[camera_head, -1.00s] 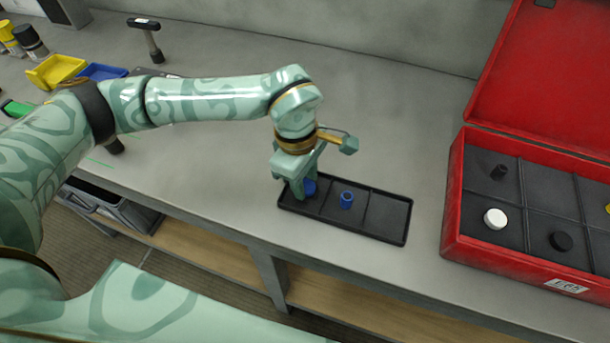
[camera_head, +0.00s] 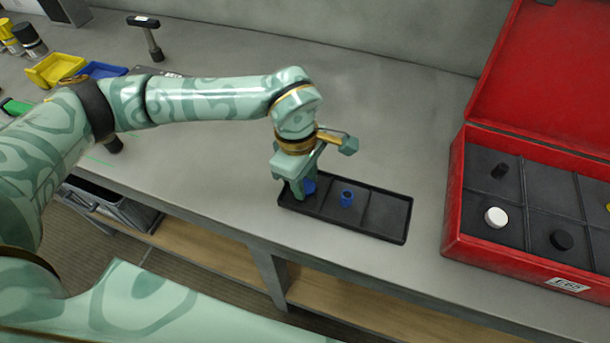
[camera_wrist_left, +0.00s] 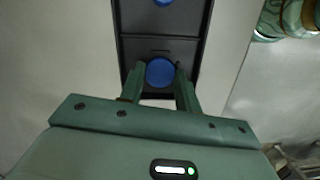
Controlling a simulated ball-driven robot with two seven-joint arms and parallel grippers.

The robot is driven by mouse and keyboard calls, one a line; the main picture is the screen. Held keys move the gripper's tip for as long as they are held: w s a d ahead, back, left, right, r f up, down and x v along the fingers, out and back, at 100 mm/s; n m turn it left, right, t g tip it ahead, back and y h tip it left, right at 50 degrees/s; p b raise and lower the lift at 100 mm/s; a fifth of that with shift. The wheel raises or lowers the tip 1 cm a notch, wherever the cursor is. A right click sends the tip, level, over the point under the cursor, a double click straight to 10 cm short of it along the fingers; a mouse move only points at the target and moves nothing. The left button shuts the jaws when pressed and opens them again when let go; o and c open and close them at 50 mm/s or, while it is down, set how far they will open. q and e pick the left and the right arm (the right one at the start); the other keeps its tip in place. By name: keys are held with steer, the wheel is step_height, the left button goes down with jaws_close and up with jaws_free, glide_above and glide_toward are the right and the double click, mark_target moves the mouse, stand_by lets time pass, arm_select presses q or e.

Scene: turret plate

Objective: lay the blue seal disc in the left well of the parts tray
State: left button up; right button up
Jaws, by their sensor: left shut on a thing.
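The blue seal disc (camera_head: 309,186) is between the fingers of my left gripper (camera_head: 299,190), at the left well of the black parts tray (camera_head: 375,235). In the left wrist view the disc (camera_wrist_left: 160,72) shows as a round blue face between the two fingertips (camera_wrist_left: 160,78). The left gripper is shut on it, pointing down into the left well. I cannot tell whether the disc touches the well floor. My right gripper is not in view.
An open red case (camera_head: 455,200) with a white disc (camera_head: 496,217) and black parts stands at the right. Yellow (camera_head: 55,70) and blue (camera_head: 102,71) bins and a hammer (camera_head: 150,38) are at the back left. The bench between tray and wall is clear.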

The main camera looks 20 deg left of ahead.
arm_select(q)
steer(key=o, duration=1)
steer(key=r, duration=0.5)
steer(key=a+r+p, duration=0.1)
steer(key=r, duration=0.5)
steer(key=a+r+p, duration=0.1)
steer(key=r, duration=0.4)
steer(key=shift+w+r, duration=0.15)
steer(key=shift+w, duration=0.1)
